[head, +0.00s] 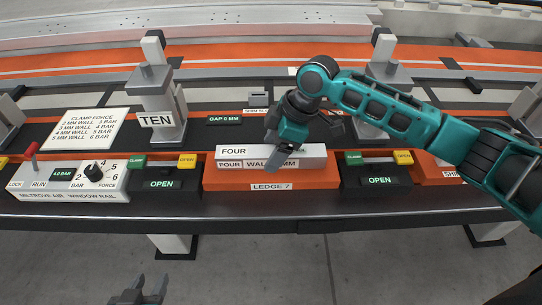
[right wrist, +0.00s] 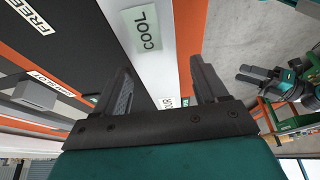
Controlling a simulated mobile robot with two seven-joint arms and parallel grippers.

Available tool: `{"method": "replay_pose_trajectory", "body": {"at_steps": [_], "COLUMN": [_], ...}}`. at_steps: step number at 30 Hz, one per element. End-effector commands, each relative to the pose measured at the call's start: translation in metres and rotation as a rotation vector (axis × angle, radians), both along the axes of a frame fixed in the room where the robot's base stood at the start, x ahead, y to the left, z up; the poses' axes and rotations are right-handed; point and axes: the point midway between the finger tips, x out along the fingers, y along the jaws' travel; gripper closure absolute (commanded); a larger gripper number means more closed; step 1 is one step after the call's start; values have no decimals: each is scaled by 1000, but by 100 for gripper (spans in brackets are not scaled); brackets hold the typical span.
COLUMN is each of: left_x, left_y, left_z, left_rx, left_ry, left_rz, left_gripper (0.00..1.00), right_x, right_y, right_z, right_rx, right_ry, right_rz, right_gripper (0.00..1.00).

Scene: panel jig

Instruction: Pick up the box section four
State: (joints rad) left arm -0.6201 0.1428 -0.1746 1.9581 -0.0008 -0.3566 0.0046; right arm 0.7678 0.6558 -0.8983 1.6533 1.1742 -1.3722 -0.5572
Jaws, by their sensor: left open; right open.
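The box section four (head: 312,151) is a silver bar labelled FOUR and WALL, lying on an orange block marked LEDGE 7 (head: 315,180). My right gripper (head: 278,157) is over the middle of the bar, pointing down and covering part of its label. In the right wrist view its open fingers (right wrist: 161,66) stand on either side of a pale bar (right wrist: 166,60) with a COOL tag and a partly hidden label ending in R. I cannot tell whether the fingers touch it. My left gripper (head: 150,284) is open and empty, low in front of the bench.
Black OPEN units (head: 160,183) and (head: 378,180) with green and yellow tabs flank the ledge. A grey clamp post marked TEN (head: 155,100) stands behind left. A control rail with a knob (head: 94,173) and a clamp force sign (head: 88,127) are at left.

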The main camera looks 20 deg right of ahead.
Motion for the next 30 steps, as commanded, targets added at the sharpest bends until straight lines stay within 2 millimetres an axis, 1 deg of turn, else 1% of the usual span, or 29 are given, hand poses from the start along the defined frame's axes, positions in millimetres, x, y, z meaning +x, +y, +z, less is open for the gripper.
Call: {"method": "replay_pose_trajectory", "body": {"at_steps": [2,24,30], "left_x": [1,2,1], "left_y": [0,3,3], "left_z": [1,1,1], "left_rx": [-1,3,3], "left_ry": [-3,-4,-4], "left_rz": [0,4,4], "left_gripper": [57,57,57], "right_x": [0,0,1], "right_y": [0,-1,0], "right_z": [0,1,2], "right_rx": [0,0,0], "right_ry": [0,0,-2], "right_rz": [0,0,0], "right_gripper": [29,99,100]}}
